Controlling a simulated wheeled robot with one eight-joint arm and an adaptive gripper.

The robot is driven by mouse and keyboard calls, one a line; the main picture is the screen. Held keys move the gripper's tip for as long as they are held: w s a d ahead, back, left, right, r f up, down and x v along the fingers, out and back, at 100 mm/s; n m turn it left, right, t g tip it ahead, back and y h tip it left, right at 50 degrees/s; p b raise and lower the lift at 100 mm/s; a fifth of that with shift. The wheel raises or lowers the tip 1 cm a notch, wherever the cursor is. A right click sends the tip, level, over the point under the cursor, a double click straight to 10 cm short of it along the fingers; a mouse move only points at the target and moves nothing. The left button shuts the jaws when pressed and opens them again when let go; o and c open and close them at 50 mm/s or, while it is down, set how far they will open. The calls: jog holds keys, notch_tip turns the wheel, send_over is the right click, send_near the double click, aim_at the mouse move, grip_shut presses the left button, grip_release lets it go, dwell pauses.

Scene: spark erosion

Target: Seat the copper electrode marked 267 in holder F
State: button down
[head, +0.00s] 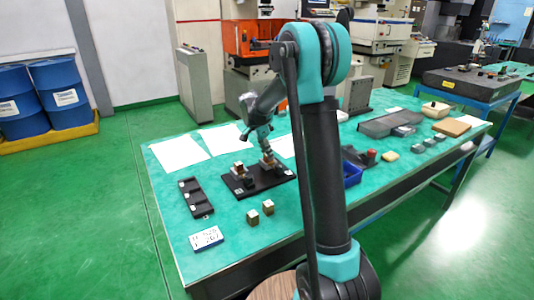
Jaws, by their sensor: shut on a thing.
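My gripper (266,148) points down above the right part of a black base plate (258,187). It is shut on a small block (268,162), apparently an electrode, at or just above the right-hand holder; I cannot tell if it is seated. The block's marking is not readable. Small white labels lie on the plate, too small to read. Two loose copper-brown blocks (253,217) (268,207) with light tops stand in front of the plate. A white card (206,238) shows handwriting that seems to include 267.
A black slotted rack (195,198) lies left of the plate. White sheets (180,152) lie behind. The green tabletop's front left is mostly clear.

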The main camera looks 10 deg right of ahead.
jog(key=c, duration=1.2)
grip_release()
jog(key=v, duration=1.2)
jog(key=shift+s+f, duration=0.1)
